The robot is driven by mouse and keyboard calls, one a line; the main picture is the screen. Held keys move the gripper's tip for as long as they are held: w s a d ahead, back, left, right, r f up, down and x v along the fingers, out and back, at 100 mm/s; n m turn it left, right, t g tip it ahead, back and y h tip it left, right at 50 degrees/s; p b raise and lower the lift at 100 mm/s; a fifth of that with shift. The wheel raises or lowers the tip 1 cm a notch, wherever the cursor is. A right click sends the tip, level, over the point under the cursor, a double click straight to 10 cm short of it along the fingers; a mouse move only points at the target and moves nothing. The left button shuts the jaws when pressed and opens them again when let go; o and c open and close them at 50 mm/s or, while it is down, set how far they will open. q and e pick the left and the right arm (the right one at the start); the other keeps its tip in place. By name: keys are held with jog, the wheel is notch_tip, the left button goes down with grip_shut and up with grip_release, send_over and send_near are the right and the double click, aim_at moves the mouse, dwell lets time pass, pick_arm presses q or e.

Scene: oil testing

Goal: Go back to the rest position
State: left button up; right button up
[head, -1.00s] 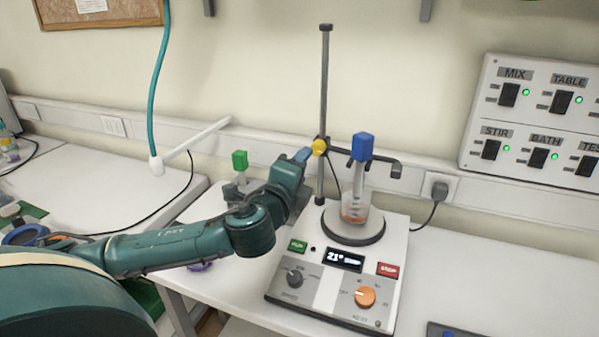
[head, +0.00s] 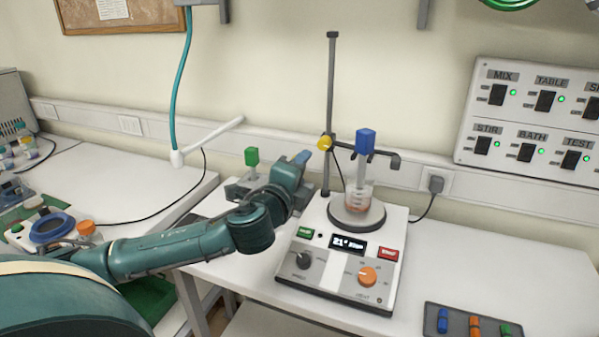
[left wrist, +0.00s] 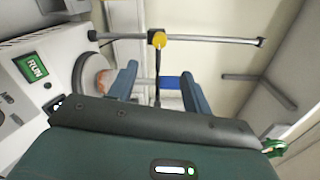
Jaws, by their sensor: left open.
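My left arm reaches in from the left in the head view. Its gripper (head: 303,158) is just left of the stand's yellow knob (head: 324,143), apart from it. In the left wrist view the two blue fingers stand apart (left wrist: 160,82) with nothing held; the blue-topped probe shows behind the gap. The hotplate stirrer (head: 350,270) carries a glass beaker (head: 360,196) with reddish liquid. The blue-topped probe (head: 365,141) hangs on the stand's clamp, its lower end in the beaker. My right gripper is not in view.
The stand's tall rod (head: 331,90) rises right of my gripper. A green-topped item (head: 251,157) is partly hidden behind my arm. A switch panel (head: 530,118) is on the wall. A tray of coloured items (head: 470,322) lies at front right. The right tabletop (head: 490,260) is mostly clear.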

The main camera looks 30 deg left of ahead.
pick_arm(q)
jog(key=s+d+f+n+g+h, duration=0.1)
jog(key=s+d+f+n+g, duration=0.25)
jog(key=f, duration=0.35)
jog(key=s+d+f+n+g, duration=0.2)
jog(key=s+d+f+n, duration=0.1)
jog(key=s+f, duration=0.3)
jog(key=s+d+f+n+g+h, duration=0.25)
jog(key=s+f+n+g, duration=0.2)
jog(key=s+f, duration=0.4)
jog(key=s+d+f+n+g+h, duration=0.1)
jog(key=s+d+f+n+g, duration=0.3)
jog(key=s, duration=0.7)
jog(key=w+d+f+t+h, duration=0.1)
jog(key=w+d+f+t, duration=0.1)
jog(key=f, duration=0.3)
jog(key=w+d+f+t+h, duration=0.1)
jog(key=w+d+f+t, duration=0.1)
jog(key=w+f+t, duration=0.1)
jog(key=shift+w+d+f+t, duration=0.25)
jog(key=shift+f+t, duration=0.55)
jog(key=shift+f, duration=0.6)
